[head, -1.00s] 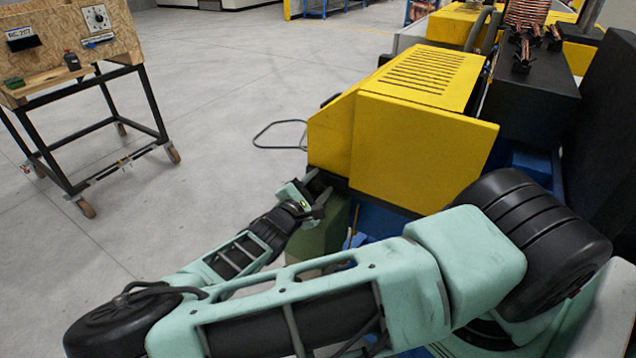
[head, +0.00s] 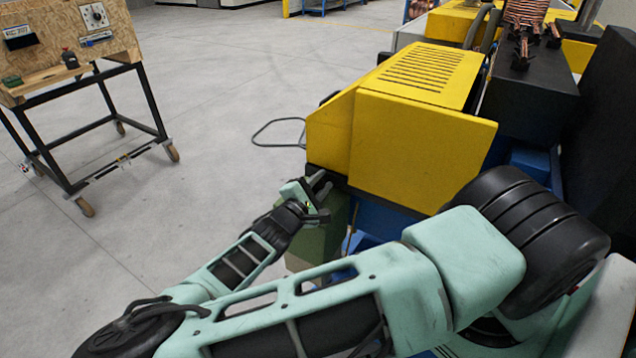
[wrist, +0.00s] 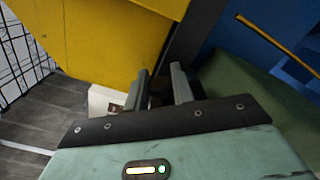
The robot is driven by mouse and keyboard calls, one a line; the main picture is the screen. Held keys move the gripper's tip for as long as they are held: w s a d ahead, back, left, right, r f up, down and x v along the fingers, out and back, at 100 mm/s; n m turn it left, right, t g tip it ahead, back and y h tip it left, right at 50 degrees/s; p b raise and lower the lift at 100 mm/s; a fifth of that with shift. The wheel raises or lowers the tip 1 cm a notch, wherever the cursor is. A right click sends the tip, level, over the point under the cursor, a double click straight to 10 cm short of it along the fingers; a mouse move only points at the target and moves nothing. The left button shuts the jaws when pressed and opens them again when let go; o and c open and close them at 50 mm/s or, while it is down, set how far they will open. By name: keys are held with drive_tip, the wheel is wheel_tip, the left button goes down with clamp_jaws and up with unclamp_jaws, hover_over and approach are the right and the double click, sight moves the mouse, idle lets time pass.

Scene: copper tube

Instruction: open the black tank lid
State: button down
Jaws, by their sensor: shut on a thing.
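The green tank (head: 316,244) stands low beside the yellow machine, partly hidden behind my arm; its green side also shows in the wrist view (wrist: 246,112). My gripper (head: 322,196) is at the tank's upper edge, just below the machine's lower left corner. In the wrist view my gripper (wrist: 160,74) has its two fingers close together around a small dark part, which seems to be the black tank lid (wrist: 158,92). The fingers hide most of the lid, so how far it is raised cannot be told.
The yellow machine housing (head: 412,150) overhangs closely above my gripper. A blue frame (head: 380,222) is right of the tank. A wheeled wooden bench (head: 70,60) is at the far left, with open floor between.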

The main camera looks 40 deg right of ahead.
drive_tip(key=s+m, duration=0.1)
drive_tip(key=m, duration=0.2)
drive_tip(key=shift+s+d+f+b, duration=0.15)
drive_tip(key=shift+s+d+b, duration=0.15)
drive_tip(key=shift+s, duration=0.05)
drive_tip(key=shift+s+d+f+m+b, duration=0.2)
drive_tip(key=shift+s+m+b, duration=0.2)
drive_tip(key=shift+m, duration=0.55)
drive_tip(key=shift+s+d+f+m+b, duration=0.15)
drive_tip(key=shift+s+m+b, duration=0.2)
drive_tip(key=shift+m, duration=0.6)
drive_tip(key=shift+s, duration=0.1)
drive_tip(key=c, duration=1.3)
unclamp_jaws()
drive_tip(key=shift+o, duration=0.2)
drive_tip(key=shift+a, duration=0.1)
drive_tip(key=b+v, duration=0.3)
drive_tip(key=v, duration=1.4)
drive_tip(key=shift+a+b, duration=0.15)
drive_tip(key=shift+b, duration=0.15)
drive_tip(key=shift+o, duration=0.4)
drive_tip(key=shift+s, duration=0.1)
